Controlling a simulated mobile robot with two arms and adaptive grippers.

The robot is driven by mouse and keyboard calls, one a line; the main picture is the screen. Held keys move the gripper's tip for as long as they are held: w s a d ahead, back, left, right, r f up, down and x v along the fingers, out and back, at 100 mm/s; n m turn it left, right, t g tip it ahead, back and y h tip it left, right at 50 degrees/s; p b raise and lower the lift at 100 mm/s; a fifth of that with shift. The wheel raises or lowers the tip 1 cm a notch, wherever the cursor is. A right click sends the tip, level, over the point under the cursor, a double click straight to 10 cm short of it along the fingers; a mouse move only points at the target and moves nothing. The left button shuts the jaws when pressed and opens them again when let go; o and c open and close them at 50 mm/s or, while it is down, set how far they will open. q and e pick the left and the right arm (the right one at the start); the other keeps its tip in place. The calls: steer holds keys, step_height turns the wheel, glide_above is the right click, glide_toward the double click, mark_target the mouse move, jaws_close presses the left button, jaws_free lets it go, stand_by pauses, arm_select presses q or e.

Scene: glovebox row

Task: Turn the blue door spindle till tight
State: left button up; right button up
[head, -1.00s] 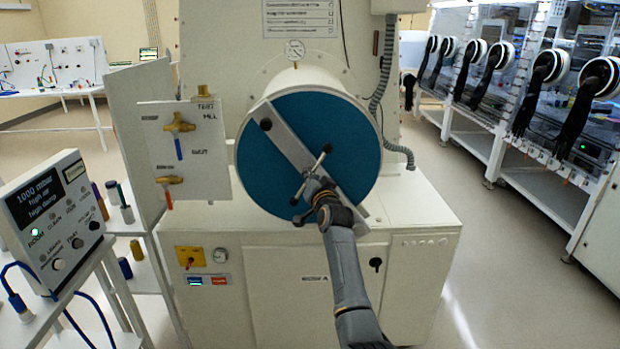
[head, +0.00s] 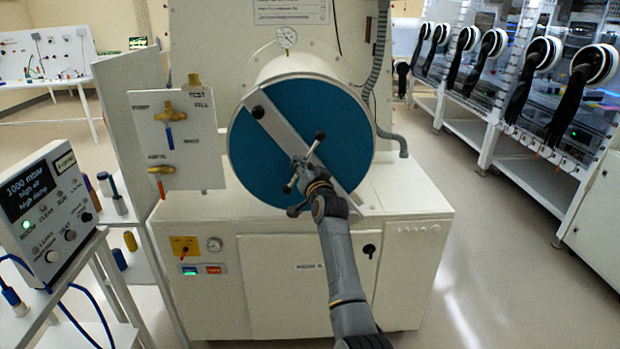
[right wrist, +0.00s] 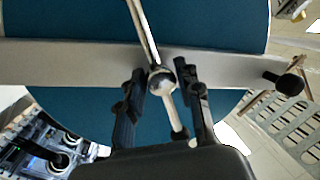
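The blue door (head: 262,165) is round and closes the front of a white cylindrical chamber, with a pale metal bar (head: 285,135) slanting across it. The spindle sits at the middle of the bar; its cross handle has dark end knobs, one at upper right (head: 320,135). In the right wrist view the spindle's round hub (right wrist: 161,80) shows with a rod running up and down through it. My left gripper is out of view.
A valve panel (head: 180,165) stands left of the door. A control box (head: 45,215) on a cart is at lower left. A grey hose (head: 382,85) runs down right of the chamber. Gloveboxes (head: 540,130) line the right, with free floor before them.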

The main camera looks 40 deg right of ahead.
steer(key=v, duration=1.1)
steer(key=shift+f, duration=0.15)
stand_by(0.3)
steer(key=s+a+f+n+g+y, duration=0.1)
steer(key=a+f+n+g, duration=0.15)
steer(key=f, duration=0.85)
steer(key=s+a+f+n+g+y, duration=0.15)
steer(key=a+f, duration=0.25)
steer(key=f, duration=0.7)
steer(key=s+a+f+n+g+y, duration=0.15)
steer(key=a+f, duration=0.25)
steer(key=f, duration=0.7)
steer(key=s+a+f+n+g+y, duration=0.1)
steer(key=s+a+f+g, duration=0.15)
steer(key=s+f, duration=0.65)
steer(key=s+a+f+n+g, duration=0.1)
steer(key=s+a+f+n, duration=0.15)
steer(key=s+f, duration=0.6)
steer(key=s+a+f+n+g, duration=0.1)
steer(key=s+f+g, duration=0.1)
steer(key=s+f, duration=0.4)
steer(key=s+a+f+n+g, duration=0.1)
steer(key=s+f, duration=0.5)
steer(key=s, duration=1.1)
steer(key=s+a+f+n+g, duration=0.1)
steer(key=s+f+g, duration=0.3)
steer(key=s, duration=0.8)
steer(key=shift+a+f+y, duration=0.4)
steer(key=shift+a+f, duration=0.2)
steer(key=shift+f, duration=0.3)
